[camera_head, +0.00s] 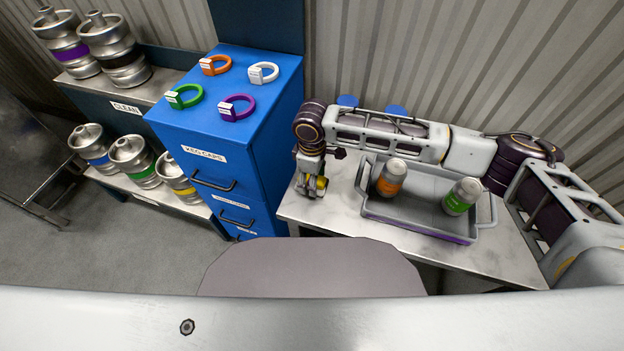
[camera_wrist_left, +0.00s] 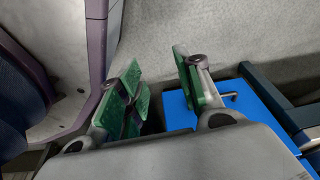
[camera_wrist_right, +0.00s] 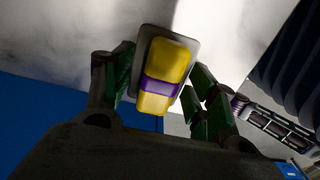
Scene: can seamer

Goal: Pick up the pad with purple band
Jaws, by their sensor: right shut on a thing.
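The pad with purple band (camera_wrist_right: 173,58) is yellow with a grey backing plate, and its purple strip crosses the middle. It sits between the green-padded fingers of my right gripper (camera_wrist_right: 165,88), which is shut on it. In the head view my right gripper (camera_head: 311,184) points down at the left end of the metal table, with a bit of the yellow pad (camera_head: 321,183) showing; the gap to the table is hard to judge. My left gripper (camera_wrist_left: 160,88) shows only in the left wrist view, its fingers apart with nothing between them.
A grey tray (camera_head: 415,222) on the metal table (camera_head: 305,210) holds an orange-banded can (camera_head: 391,178) and a green-banded can (camera_head: 462,196). A blue cabinet (camera_head: 262,118) with several coloured rings stands left of the table. Kegs (camera_head: 134,160) fill shelves farther left.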

